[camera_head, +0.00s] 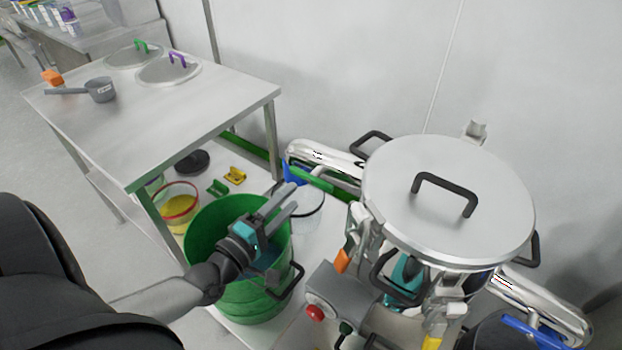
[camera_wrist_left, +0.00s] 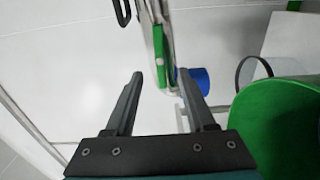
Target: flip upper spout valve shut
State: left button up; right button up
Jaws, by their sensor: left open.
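My left gripper (camera_head: 278,205) is open and empty, above the green bucket (camera_head: 250,313). In the left wrist view its fingers (camera_wrist_left: 162,100) are spread, with a green bar (camera_wrist_left: 160,45) and a blue part (camera_wrist_left: 194,84) beyond them. In the head view a shiny metal spout pipe (camera_head: 325,155) sticks out left of the lidded vessel (camera_head: 448,200), and a blue lever-like part (camera_head: 293,172) shows below it, beyond the gripper. I cannot tell for sure which part is the upper spout valve or how it is set. My right gripper is not clearly seen.
A steel table (camera_head: 170,125) with a grey scoop (camera_head: 100,90) and lids stands at the left. A yellow-filled tub (camera_head: 180,203) and small clamps (camera_head: 235,176) are beneath it. Another pipe (camera_head: 540,305) with a blue lever (camera_head: 530,328) sits at lower right.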

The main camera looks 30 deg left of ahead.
aim_at(309, 181)
pick_arm(q)
jog(key=w, duration=0.7)
jog(key=shift+d+b, duration=0.25)
jog(key=shift+b, duration=0.1)
jog(key=shift+w, duration=0.6)
pick_arm(e)
jog(key=shift+w+d+f, duration=0.2)
jog(key=shift+w+d, duration=0.15)
jog(key=shift+w, duration=0.15)
jog(key=shift+w+d+f, duration=0.15)
jog(key=shift+w+d, duration=0.2)
jog(key=shift+w, duration=0.15)
pick_arm(q)
grip_shut()
pick_arm(e)
jog(key=shift+a, duration=0.15)
